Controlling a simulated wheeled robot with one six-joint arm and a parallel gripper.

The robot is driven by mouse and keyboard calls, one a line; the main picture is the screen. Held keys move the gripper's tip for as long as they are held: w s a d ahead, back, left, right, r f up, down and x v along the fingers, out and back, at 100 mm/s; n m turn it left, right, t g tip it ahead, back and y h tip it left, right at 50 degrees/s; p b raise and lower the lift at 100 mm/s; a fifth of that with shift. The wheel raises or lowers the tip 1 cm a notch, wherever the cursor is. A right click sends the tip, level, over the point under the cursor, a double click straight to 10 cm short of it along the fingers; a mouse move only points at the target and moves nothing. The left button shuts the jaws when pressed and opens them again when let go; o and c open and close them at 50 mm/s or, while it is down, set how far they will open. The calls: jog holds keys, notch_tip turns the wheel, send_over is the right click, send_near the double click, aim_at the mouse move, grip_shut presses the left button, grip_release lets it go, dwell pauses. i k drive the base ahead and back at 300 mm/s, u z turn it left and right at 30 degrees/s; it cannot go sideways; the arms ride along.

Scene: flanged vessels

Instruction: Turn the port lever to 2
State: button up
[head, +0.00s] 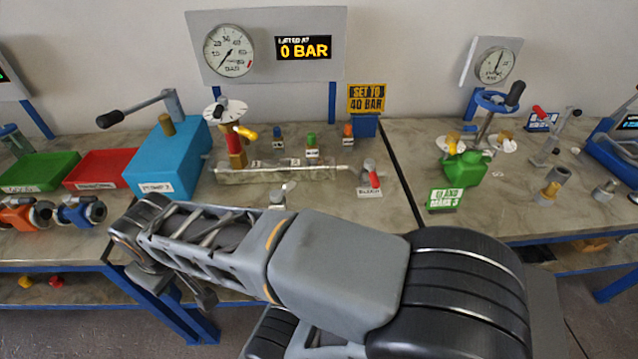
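A yellow lever (246,132) sticks out to the right on a red and brass post under a white round plate (226,111), on the left bench. It looks like the port lever, but its marks are too small to read. My arm crosses the lower middle, in front of the bench. My gripper's fingers cannot be made out; they seem hidden behind my arm's links. No part of my arm visibly touches a lever.
A blue box pump (165,160) with a long black-gripped handle (135,108) stands left of the post. Green (40,172) and red (100,168) trays lie farther left. A gauge panel (270,45) reading 0 BAR rises behind. A green vessel (464,168) stands on the right bench.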

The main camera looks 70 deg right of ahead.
aim_at(373, 175)
jog(key=z, duration=1.75)
